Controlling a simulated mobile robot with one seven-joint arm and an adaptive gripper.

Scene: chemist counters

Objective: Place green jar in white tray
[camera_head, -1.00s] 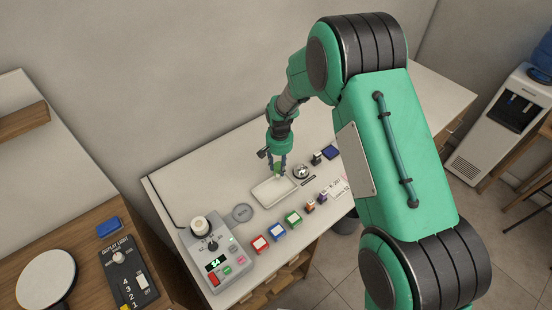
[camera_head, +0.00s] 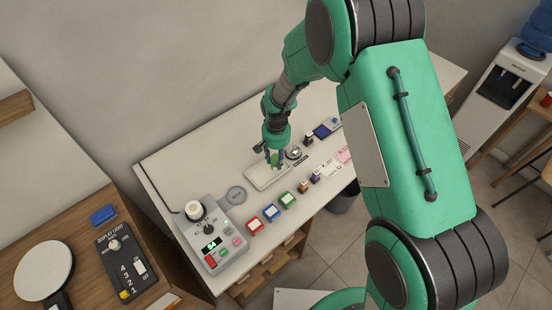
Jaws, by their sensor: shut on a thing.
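The green jar (camera_head: 274,160) is between the fingers of my gripper (camera_head: 274,163), which is shut on it. My gripper points down at the white tray (camera_head: 258,184), a shallow rectangular dish on the pale counter. The jar shows over the tray's far right part. I cannot tell whether the jar touches the tray floor or is held just above it. The fingers hide part of the jar.
Red, blue (camera_head: 271,212) and green (camera_head: 287,199) small boxes line the front. A silver bell-like item (camera_head: 294,153) sits close right of my gripper.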

